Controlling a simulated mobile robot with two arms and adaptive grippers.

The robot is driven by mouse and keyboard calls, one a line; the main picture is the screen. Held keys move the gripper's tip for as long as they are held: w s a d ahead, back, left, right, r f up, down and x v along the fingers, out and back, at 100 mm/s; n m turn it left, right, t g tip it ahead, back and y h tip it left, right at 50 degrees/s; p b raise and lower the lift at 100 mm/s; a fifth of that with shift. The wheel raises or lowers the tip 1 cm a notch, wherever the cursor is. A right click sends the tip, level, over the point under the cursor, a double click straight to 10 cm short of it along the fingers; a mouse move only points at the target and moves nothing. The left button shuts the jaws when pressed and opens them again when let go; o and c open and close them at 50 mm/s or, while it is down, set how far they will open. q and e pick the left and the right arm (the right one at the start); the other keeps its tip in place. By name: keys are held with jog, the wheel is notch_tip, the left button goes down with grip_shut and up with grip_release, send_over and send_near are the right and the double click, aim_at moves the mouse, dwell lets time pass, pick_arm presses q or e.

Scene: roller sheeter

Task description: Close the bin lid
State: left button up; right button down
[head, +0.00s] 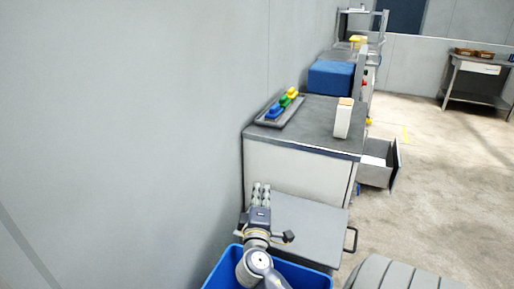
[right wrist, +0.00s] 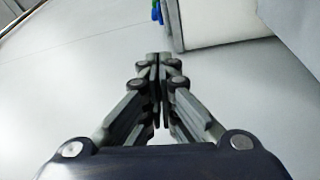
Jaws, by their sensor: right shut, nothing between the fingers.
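A blue bin (head: 305,276) stands at the bottom of the head view, cut off by the lower edge. My right arm reaches across it and hides part of its opening. A flat grey panel (head: 305,228) lies directly behind the bin, with a dark handle (head: 351,240) beside its right edge. The panel may be the lid, but I cannot tell for sure. My right gripper (head: 261,187) is shut and empty, over the panel's left side near the wall. Its closed fingers (right wrist: 160,62) also show in the right wrist view, above a pale surface. My left gripper is out of view.
A grey-topped cabinet (head: 300,170) stands behind the panel, with a tray (head: 264,122) of coloured blocks and a white upright box (head: 343,119) on top. An open drawer (head: 374,174) juts out right.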

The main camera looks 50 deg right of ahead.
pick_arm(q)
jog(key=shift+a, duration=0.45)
pick_arm(e)
jog(key=shift+s, duration=0.15)
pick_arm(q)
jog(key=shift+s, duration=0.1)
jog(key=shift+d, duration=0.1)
pick_arm(e)
jog(key=v, duration=1.2)
jog(key=shift+f, duration=0.1)
